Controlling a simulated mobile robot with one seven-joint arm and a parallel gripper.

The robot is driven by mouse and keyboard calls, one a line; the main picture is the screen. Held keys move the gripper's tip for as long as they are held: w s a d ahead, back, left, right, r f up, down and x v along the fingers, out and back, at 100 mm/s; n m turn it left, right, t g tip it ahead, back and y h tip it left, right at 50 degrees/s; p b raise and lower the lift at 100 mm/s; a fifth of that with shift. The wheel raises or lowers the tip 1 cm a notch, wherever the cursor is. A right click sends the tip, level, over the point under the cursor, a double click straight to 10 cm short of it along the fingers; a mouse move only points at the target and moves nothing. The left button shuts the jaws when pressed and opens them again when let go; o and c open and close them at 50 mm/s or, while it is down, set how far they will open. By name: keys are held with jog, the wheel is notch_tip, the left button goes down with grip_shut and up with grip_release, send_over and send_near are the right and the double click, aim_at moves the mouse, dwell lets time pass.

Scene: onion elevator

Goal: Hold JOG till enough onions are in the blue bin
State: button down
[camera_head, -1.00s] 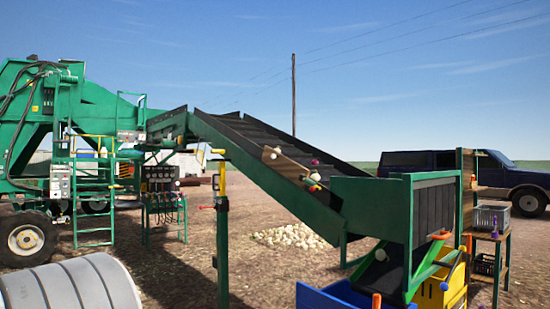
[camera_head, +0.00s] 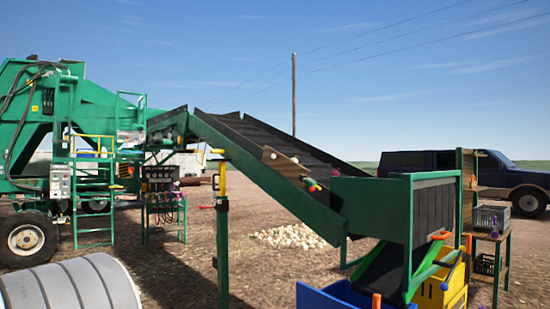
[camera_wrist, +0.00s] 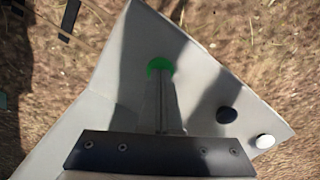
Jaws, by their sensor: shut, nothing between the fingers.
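In the wrist view my gripper (camera_wrist: 160,78) is shut and empty. Its fingertips are over a round green button (camera_wrist: 160,65) on a pale grey control box; whether they press it cannot be told. The button's label is not readable. In the head view the blue bin (camera_head: 322,299) is at the bottom centre, cut off by the frame, and its contents are hidden. A green elevator (camera_head: 262,158) slopes down right toward a hopper (camera_head: 368,207). A pale onion (camera_head: 294,159) and a small coloured cluster (camera_head: 312,184) are on it. My gripper is not in the head view.
The control box (camera_wrist: 215,75) also carries a black button (camera_wrist: 227,115) and a white button (camera_wrist: 264,141). A yellow bin (camera_head: 432,294) stands right of the blue bin. A pile of onions (camera_head: 290,236) lies on the ground behind. A shelf (camera_head: 490,235) with crates stands at right.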

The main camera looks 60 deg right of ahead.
notch_tip(320, 180, up, 7)
jog(key=p, duration=0.5)
dwell(0.8)
jog(key=s+r+t, duration=0.2)
jog(key=s+r, duration=0.2)
jog(key=r, duration=0.4)
jog(key=s+r+m+t+p, duration=0.1)
jog(key=s+r, duration=0.4)
jog(key=r, duration=0.3)
jog(key=s+r+m+t+p, duration=0.1)
jog(key=s+r+t, duration=0.1)
jog(key=s+r, duration=0.3)
notch_tip(320, 180, up, 3)
jog(key=shift+r+t, duration=0.15)
jog(key=shift+t, duration=0.15)
jog(key=shift+d+m, duration=0.2)
jog(key=shift+m, duration=0.1)
